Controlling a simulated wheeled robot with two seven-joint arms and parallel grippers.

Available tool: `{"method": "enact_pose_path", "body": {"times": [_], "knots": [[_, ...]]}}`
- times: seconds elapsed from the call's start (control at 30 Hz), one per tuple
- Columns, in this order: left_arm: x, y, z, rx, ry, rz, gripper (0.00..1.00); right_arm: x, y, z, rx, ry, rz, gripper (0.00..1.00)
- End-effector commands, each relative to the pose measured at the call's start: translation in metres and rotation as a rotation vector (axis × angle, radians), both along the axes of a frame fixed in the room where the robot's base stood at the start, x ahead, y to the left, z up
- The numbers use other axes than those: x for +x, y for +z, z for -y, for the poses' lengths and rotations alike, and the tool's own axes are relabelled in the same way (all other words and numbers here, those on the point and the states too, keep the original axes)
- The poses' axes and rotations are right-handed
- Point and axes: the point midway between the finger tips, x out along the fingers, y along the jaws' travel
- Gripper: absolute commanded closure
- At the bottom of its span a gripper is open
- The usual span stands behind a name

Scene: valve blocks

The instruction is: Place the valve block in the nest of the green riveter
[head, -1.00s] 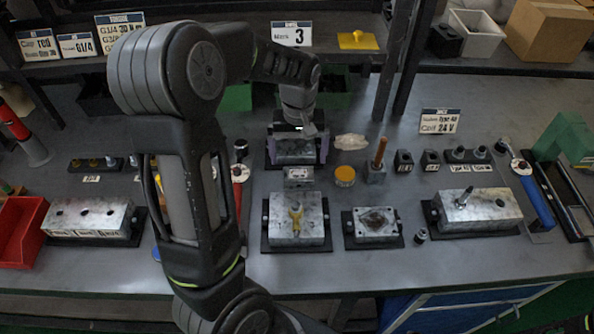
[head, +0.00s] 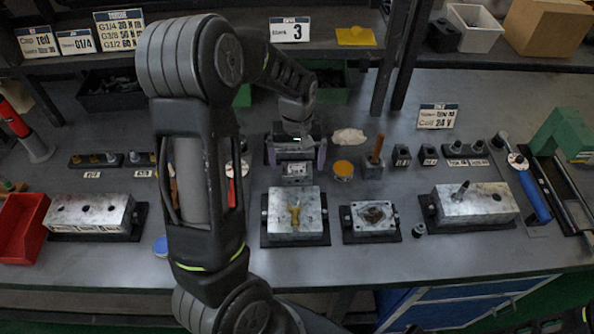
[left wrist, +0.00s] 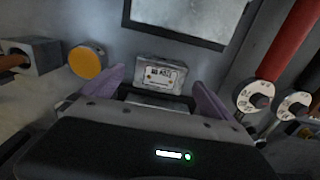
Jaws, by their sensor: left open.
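My left gripper (head: 296,160) points down at the middle of the bench, its two purple fingers apart. In the left wrist view (left wrist: 145,85) the fingers stand on either side of a small grey block with printed text (left wrist: 160,76), just beyond the tips; it also shows in the head view (head: 297,172). A grey block on a dark base lies under the gripper, mostly hidden by the hand. I cannot tell which block is the valve block. A green machine (head: 568,135), apparently the riveter, stands at the far right; its nest is not clear.
Metal blocks on dark bases stand along the front: left (head: 88,213), centre with a brass fitting (head: 312,222), right (head: 488,203). An orange round cap (head: 343,169) and a wooden-handled tool (head: 377,150) are right of the gripper. A red bin (head: 20,230) is far left.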

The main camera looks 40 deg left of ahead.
Motion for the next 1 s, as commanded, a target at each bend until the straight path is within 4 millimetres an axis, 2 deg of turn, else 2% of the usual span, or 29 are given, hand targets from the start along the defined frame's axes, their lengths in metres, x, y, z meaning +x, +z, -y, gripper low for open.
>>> {"method": "enact_pose_path", "body": {"times": [0.1,0.23,0.83,1.0], "knots": [[-0.001,-0.018,0.0,-0.001,0.0,-0.004,0.02,-0.001,0.006,0.0,-0.002,-0.001,-0.002,0.64],[0.0,-0.029,0.0,-0.001,0.0,-0.001,0.02,-0.001,0.007,0.0,-0.003,-0.001,-0.003,0.64],[0.0,-0.031,0.0,-0.001,-0.001,0.001,0.02,-0.001,0.006,0.0,-0.002,-0.001,-0.003,0.64],[0.0,-0.031,0.0,-0.001,-0.001,0.001,0.15,-0.001,0.006,0.0,-0.002,0.0,-0.003,0.64]]}}
